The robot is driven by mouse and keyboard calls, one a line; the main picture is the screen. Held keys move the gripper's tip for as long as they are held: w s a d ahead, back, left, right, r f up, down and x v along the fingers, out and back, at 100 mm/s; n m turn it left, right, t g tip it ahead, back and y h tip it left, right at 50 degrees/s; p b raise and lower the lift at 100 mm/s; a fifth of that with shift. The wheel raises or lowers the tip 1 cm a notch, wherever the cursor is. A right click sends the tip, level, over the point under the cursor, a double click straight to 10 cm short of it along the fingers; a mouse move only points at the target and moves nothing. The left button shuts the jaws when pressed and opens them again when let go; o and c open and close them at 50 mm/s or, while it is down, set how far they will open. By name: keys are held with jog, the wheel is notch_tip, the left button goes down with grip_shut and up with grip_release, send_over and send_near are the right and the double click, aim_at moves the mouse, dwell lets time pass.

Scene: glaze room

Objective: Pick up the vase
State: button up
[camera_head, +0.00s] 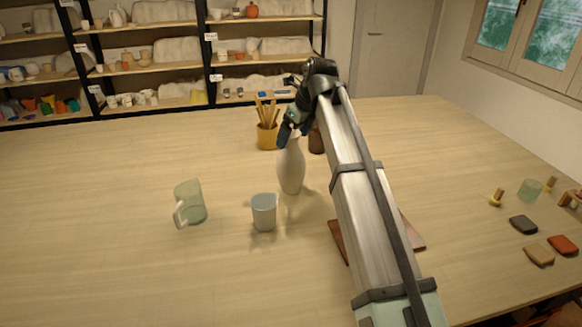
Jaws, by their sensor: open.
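A tall white vase (290,168) stands upright near the middle of the wooden table. My gripper (285,135) is at the top of the vase, pointing down over its neck. The gripper partly covers the vase's mouth and neck, so I cannot tell whether the fingers touch it. The vase rests on the table.
A pale blue cup (264,212) stands close in front of the vase, and a green mug (190,203) tilts to its left. A yellow pot of tools (267,136) and a brown pot (316,141) stand behind. A reddish board (411,236) lies under my arm. The left table is clear.

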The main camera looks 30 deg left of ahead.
aim_at(291, 163)
jog(key=x, duration=0.3)
jog(key=shift+w+a, duration=0.1)
jog(key=shift+c, duration=0.2)
grip_shut()
dwell(0.6)
